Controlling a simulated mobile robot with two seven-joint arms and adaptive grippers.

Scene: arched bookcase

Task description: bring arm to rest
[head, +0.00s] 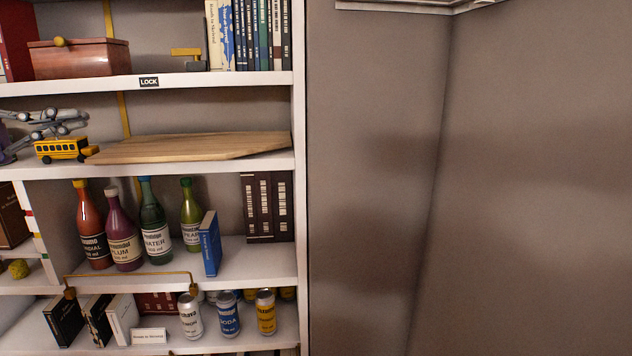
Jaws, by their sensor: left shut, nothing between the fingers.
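My left gripper (78,121) reaches in from the left edge, with its grey linked fingers shut and nothing between them. In the picture it is just above a yellow toy bus (63,149), at the height of the shelf with the wooden board. I cannot tell whether it touches the bus. The rest of my left arm is outside the picture. My right gripper is not in view.
The white bookcase (298,110) holds a wooden board (190,146), a reddish box (80,60), books, several bottles (117,228) and cans (228,313). A brass rail (130,275) runs before the lower shelf. Bare wall (375,180) fills the right.

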